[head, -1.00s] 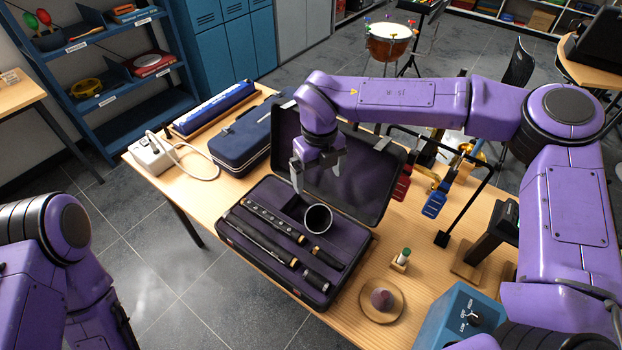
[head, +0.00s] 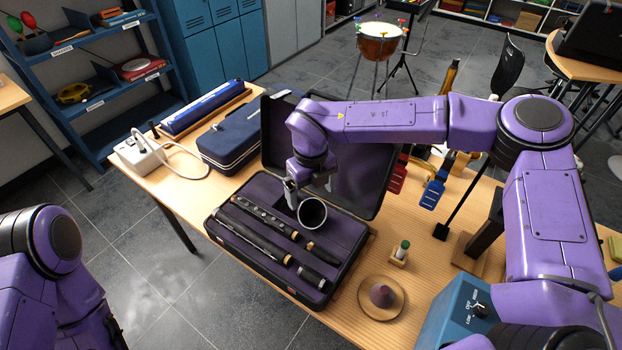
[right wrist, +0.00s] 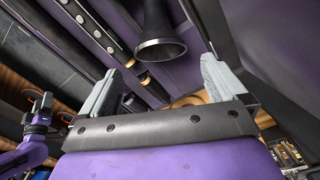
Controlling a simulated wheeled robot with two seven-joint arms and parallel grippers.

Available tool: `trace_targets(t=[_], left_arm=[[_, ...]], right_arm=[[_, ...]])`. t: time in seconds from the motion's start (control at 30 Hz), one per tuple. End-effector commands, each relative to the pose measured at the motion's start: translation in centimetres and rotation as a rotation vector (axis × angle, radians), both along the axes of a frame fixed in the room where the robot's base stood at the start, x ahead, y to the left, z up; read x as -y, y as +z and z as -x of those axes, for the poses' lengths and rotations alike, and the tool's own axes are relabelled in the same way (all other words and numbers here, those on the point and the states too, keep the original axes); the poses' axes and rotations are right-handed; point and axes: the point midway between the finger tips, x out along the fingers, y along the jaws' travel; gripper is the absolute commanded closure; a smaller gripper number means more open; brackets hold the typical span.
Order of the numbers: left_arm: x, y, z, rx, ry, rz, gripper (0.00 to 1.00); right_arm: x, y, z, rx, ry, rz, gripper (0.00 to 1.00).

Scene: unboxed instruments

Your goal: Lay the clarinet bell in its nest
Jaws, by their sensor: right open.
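The clarinet bell (head: 312,214) is black with a silver rim. It is at the right inner part of the open black case (head: 345,262), its wide mouth towards the head camera. Whether it sits fully in a nest is hidden. My right gripper (head: 304,192) is open just behind and above the bell. In the right wrist view, the bell (right wrist: 160,38) shows beyond and between the two spread fingers (right wrist: 163,88), with nothing clasped. Black clarinet joints (head: 262,240) lie in the purple lining. My left arm is low at left; its end shows small in the right wrist view (right wrist: 40,112), unclear.
The raised case lid (head: 371,190) stands close behind my right gripper. A blue case (head: 230,142) stands left of it. A round wooden stand with a mauve object (head: 381,295), a small green-capped bottle (head: 403,248) and a blue box (head: 458,310) are at right.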

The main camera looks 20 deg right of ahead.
Motion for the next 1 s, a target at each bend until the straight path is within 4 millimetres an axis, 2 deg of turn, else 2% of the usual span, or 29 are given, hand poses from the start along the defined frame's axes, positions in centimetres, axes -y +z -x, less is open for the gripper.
trace_targets(t=[0.2,0.4,0.77,0.9,1.0], left_arm=[[0.0,1.2,0.0,0.0,0.0,0.0,0.31],[0.0,1.6,0.0,0.0,0.0,0.0,0.31],[0.0,1.6,0.0,0.0,0.0,0.0,0.31],[0.0,1.6,0.0,0.0,0.0,0.0,0.31],[0.0,1.6,0.0,0.0,0.0,0.0,0.31]], right_arm=[[0.0,-4.1,0.1,-0.004,0.0,0.0,0.02],[0.0,-6.5,0.1,-0.001,0.001,-0.001,0.02],[0.0,-7.0,0.0,0.001,0.001,0.0,0.02],[0.0,-7.0,0.0,0.001,0.001,0.0,0.48],[0.0,-7.0,0.0,0.001,0.001,-0.001,0.49]])
